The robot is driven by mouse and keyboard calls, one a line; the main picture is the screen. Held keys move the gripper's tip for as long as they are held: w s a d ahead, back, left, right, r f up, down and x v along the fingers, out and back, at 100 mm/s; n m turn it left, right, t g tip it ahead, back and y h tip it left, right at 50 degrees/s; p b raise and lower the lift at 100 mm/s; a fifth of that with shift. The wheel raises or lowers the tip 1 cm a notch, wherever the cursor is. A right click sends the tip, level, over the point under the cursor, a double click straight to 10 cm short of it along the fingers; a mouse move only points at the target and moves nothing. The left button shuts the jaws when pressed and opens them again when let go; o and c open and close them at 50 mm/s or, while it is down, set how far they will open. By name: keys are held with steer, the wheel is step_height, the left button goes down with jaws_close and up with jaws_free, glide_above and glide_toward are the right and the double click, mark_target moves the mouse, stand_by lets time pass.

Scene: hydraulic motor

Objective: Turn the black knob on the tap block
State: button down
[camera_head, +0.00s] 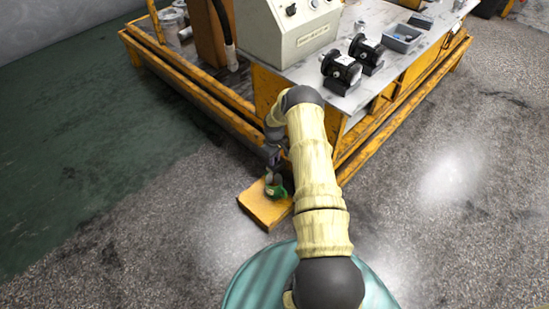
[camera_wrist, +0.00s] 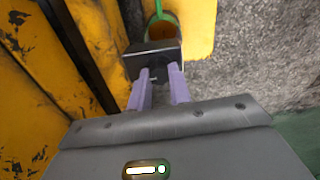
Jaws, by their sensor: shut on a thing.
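The yellow tap block (camera_head: 262,211) sits low beside the bench frame, with a green part (camera_head: 276,191) on top. In the wrist view its yellow face (camera_wrist: 203,28) is at the upper middle, with a green ring and a brownish round part near the top edge. The black knob (camera_wrist: 150,58) shows as a dark, square-edged piece in front of these. My gripper (camera_wrist: 159,70) has its two pale purple fingers shut on the knob's near side. In the head view my gripper (camera_head: 272,157) points down above the block, and the knob is hard to make out.
A yellow-framed bench stands behind, its rail (camera_head: 205,98) close to my gripper's left. On it are a grey control box (camera_head: 285,38), black motors (camera_head: 341,70) and a grey tray (camera_head: 403,38). The speckled floor is clear to the front and right.

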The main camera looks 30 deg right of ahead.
steer(key=n, duration=0.6)
steer(key=shift+a, duration=0.1)
stand_by(0.3)
steer(key=c, duration=1.3)
jaws_free()
step_height(320, 180, up, 17)
steer(key=p, duration=0.5)
steer(key=shift+r, duration=0.2)
